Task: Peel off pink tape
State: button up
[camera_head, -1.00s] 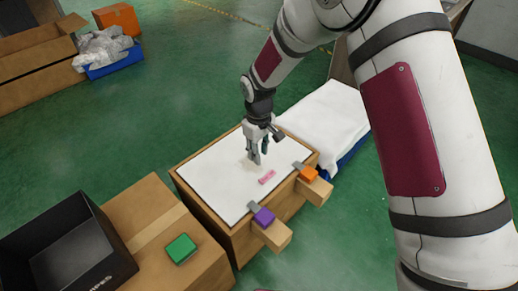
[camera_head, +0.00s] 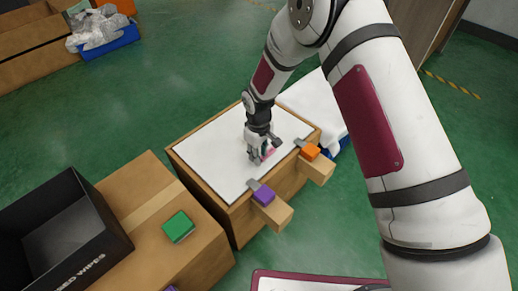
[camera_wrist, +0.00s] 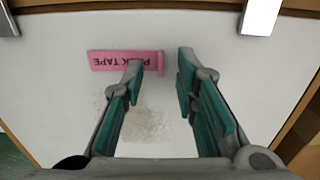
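The pink tape (camera_wrist: 108,61) is a short strip with dark lettering, flat on the white top of a wooden box; its right end looks folded up into a small tab (camera_wrist: 160,63). In the head view the tape (camera_head: 269,152) is partly hidden by my gripper. My gripper (camera_head: 258,158) is low over the white top (camera_head: 213,150). In the wrist view my gripper (camera_wrist: 163,62) is open, with the tab between its fingertips and the left finger overlapping the strip. I cannot tell whether a finger touches the tape.
A green block (camera_head: 178,226) lies on a cardboard box (camera_head: 130,215) at left, beside a black bin (camera_head: 70,240). A pale patch (camera_wrist: 147,122) marks the white top.

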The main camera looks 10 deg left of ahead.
jog(key=shift+f, duration=0.25)
grip_shut()
jog(key=shift+r+p, duration=0.4)
jog(key=shift+r, duration=0.35)
dwell(1.2)
jog(key=shift+r+p, duration=1.1)
jog(key=shift+r, duration=0.8)
